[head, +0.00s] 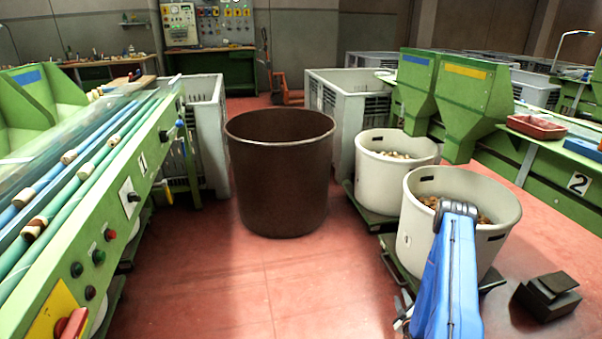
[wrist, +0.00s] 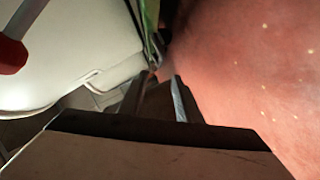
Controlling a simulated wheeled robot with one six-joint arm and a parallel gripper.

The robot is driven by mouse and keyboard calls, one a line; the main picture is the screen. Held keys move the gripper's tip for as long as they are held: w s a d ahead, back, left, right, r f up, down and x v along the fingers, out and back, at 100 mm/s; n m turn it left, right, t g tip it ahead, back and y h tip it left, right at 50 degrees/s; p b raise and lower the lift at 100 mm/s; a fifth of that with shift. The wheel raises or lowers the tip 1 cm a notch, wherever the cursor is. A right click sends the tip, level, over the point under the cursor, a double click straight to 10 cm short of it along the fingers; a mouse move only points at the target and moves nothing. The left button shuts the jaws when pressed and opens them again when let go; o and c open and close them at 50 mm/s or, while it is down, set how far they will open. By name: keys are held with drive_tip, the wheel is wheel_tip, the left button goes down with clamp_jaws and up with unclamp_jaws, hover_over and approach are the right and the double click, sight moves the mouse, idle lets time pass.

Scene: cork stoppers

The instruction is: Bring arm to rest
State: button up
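My blue arm (head: 447,285) rises at the lower right of the head view, in front of a white bin (head: 482,184) of cork stoppers. My gripper (wrist: 163,78) shows in the wrist view with its two fingers apart. No stopper shows between the fingers. Red floor (wrist: 250,65) lies to the right of the fingers, and a pale, bin-like surface (wrist: 75,50) fills the left. I cannot make out the gripper clearly in the head view.
A large brown bin (head: 280,180) stands mid-floor. Another white bin (head: 372,173) with corks stands behind the nearer one. A green conveyor machine (head: 120,195) runs along the left, and green hoppers (head: 465,95) stand at right. Red floor (head: 250,295) is clear in front.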

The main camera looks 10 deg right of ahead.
drive_tip(key=w+a+r+g+y, duration=0.1)
drive_tip(key=w+r, duration=0.4)
drive_tip(key=r, duration=0.5)
drive_tip(key=w+a+r+g+y, duration=0.1)
drive_tip(key=w+a+r+g, duration=0.1)
drive_tip(key=w+r, duration=0.55)
drive_tip(key=s+a+r+m+g, duration=0.15)
drive_tip(key=a+r, duration=0.25)
drive_tip(key=r, duration=0.7)
drive_tip(key=s+a+r+m+g, duration=0.1)
drive_tip(key=s+a+r, duration=0.3)
drive_tip(key=r, duration=0.7)
drive_tip(key=s+a+r+m+g+y, duration=0.1)
drive_tip(key=s+a+r+m, duration=0.1)
drive_tip(key=s+a+r, duration=0.5)
drive_tip(key=s+a+r+m+g, duration=0.1)
drive_tip(key=s+a+r, duration=0.4)
drive_tip(key=s+r, duration=0.4)
drive_tip(key=s+a+r+m+g, duration=0.1)
drive_tip(key=s+a, duration=0.1)
drive_tip(key=s, duration=0.6)
drive_tip(key=s+a+r+y, duration=0.1)
drive_tip(key=s+a+r, duration=0.1)
drive_tip(key=s, duration=0.6)
drive_tip(key=s+a+r+m+g, duration=0.1)
drive_tip(key=s+a, duration=0.3)
drive_tip(key=s, duration=0.5)
drive_tip(key=shift+r+m+g+y, duration=0.3)
drive_tip(key=shift+r+m+g, duration=0.05)
drive_tip(key=shift+r, duration=0.25)
